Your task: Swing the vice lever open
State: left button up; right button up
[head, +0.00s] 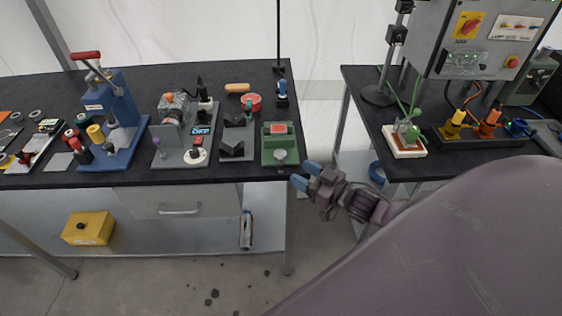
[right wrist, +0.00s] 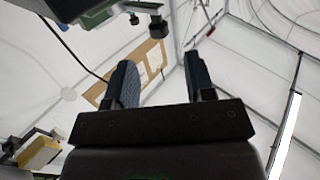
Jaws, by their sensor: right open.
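A small green vice (head: 280,150) with a red block (head: 279,129) in its top stands at the right front corner of the black bench. A round grey knob (head: 281,157) is on its front; a separate lever bar is too small to make out. My right gripper (head: 306,174) is open and empty, just off the bench corner, right of and slightly below the vice, not touching it. In the right wrist view, its open fingers (right wrist: 159,75) point upward with nothing between them. A green part (right wrist: 98,14) at the top there may be the vice. My left gripper is not in view.
The black bench (head: 110,177) holds a blue press (head: 115,125) with a red handle, a grey clamp plate (head: 185,155) and a red bowl (head: 251,101). A second table with an electrical panel (head: 480,48) stands at right. A gap separates the tables.

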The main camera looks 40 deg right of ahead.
aim_at(281, 162)
jog(key=x, duration=0.7)
jog(key=shift+w+a, duration=0.1)
jog(key=shift+w, duration=0.15)
jog(key=shift+c, duration=0.5)
grip_shut()
